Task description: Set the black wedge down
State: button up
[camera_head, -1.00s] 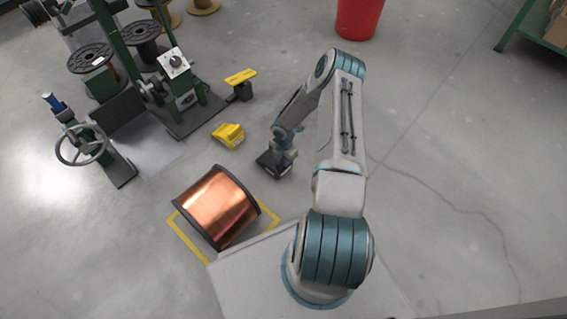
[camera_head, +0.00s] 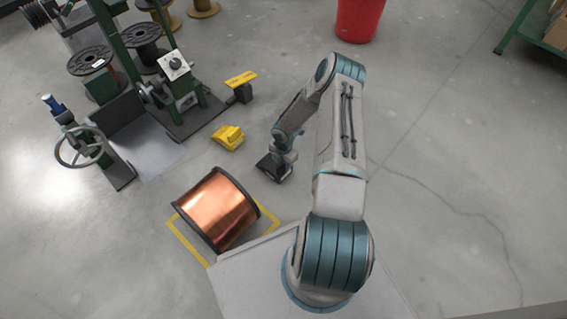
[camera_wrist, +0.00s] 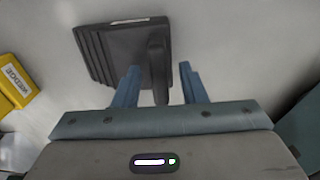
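The black wedge (camera_head: 268,168) rests on the grey floor, to the upper right of the copper spool. In the wrist view the wedge (camera_wrist: 103,52) shows its ribbed face at left and a raised upright grip at right. My gripper (camera_wrist: 159,70) is open, with its two blue fingers on either side of that grip and a visible gap on each side. In the head view my gripper (camera_head: 284,163) is small and close above the wedge, partly covering it. Whether the fingers touch the floor cannot be told.
A copper spool (camera_head: 216,209) lies inside a yellow floor marking (camera_head: 190,237). A yellow wedge (camera_head: 228,138) stands to the upper left, also seen in the wrist view (camera_wrist: 14,86). Green winding machinery (camera_head: 127,60) fills the upper left.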

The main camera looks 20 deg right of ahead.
jog(key=s+a+r+m+h+p, duration=0.15)
jog(key=r+m, duration=0.35)
jog(key=r, duration=1.5)
jog(key=s+a+r+m+h+p, duration=0.1)
jog(key=s+a+r+m+p, duration=0.3)
jog(key=r, duration=1.5)
jog(key=s+a+r+m+y, duration=0.1)
jog(key=s+a+r+m, duration=0.3)
jog(key=s+r+m, duration=0.2)
jog(key=s+a+r+m+t+y+b, duration=0.1)
jog(key=s+a+r+m, duration=0.3)
jog(key=s+r+m, duration=0.3)
jog(key=s+r, duration=0.3)
jog(key=s, duration=0.1)
jog(key=shift+s+a+r, duration=0.15)
jog(key=shift+s+a, duration=0.15)
jog(key=shift+s, duration=0.1)
